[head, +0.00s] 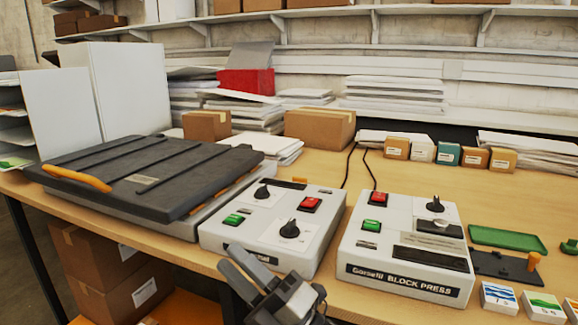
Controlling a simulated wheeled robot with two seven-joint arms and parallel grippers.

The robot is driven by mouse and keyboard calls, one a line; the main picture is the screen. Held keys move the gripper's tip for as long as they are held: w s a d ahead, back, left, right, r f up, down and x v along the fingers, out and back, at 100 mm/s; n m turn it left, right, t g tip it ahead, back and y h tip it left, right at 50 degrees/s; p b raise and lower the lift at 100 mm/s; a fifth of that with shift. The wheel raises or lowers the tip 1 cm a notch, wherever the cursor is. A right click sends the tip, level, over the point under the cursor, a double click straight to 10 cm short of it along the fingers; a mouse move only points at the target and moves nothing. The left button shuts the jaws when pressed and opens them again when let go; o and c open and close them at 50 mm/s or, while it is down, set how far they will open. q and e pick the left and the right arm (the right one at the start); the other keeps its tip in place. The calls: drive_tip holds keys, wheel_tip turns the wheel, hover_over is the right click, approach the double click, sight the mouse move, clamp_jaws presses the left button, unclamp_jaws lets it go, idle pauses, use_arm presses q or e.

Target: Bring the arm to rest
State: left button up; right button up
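My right gripper (230,259) is at the bottom middle, in front of the table's front edge and below the left control box. Its two grey fingers point up and to the left, with a narrow gap between them and nothing held. My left gripper is not in view. The laminator (140,175), with a dark ribbed lid and an orange handle, lies closed on the left of the table. Its control box (275,222) has black knobs and green and red switches.
The block press (405,250) stands right of the control box. Several small cartons (448,154), a green tray (508,238) and printed cards (545,307) lie at the right. The wooden table (310,170) carries paper stacks at the back. Brown boxes (110,270) sit underneath at the left.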

drive_tip(key=d+f+m+t+h, duration=0.6)
drive_tip(key=d+f+m+h, duration=0.35)
drive_tip(key=m, duration=0.55)
drive_tip(key=s+d+f+m+g+h, duration=0.3)
drive_tip(key=s+d+f+m, duration=0.3)
drive_tip(key=f, duration=0.4)
drive_tip(key=s+d+f+m+g+h, duration=0.4)
drive_tip(key=s+f+m, duration=0.3)
drive_tip(key=s+f, duration=0.2)
drive_tip(key=shift+s+d+f+g+h, duration=0.15)
drive_tip(key=shift+d+f+g+h, duration=0.25)
drive_tip(key=shift+d+h, duration=0.45)
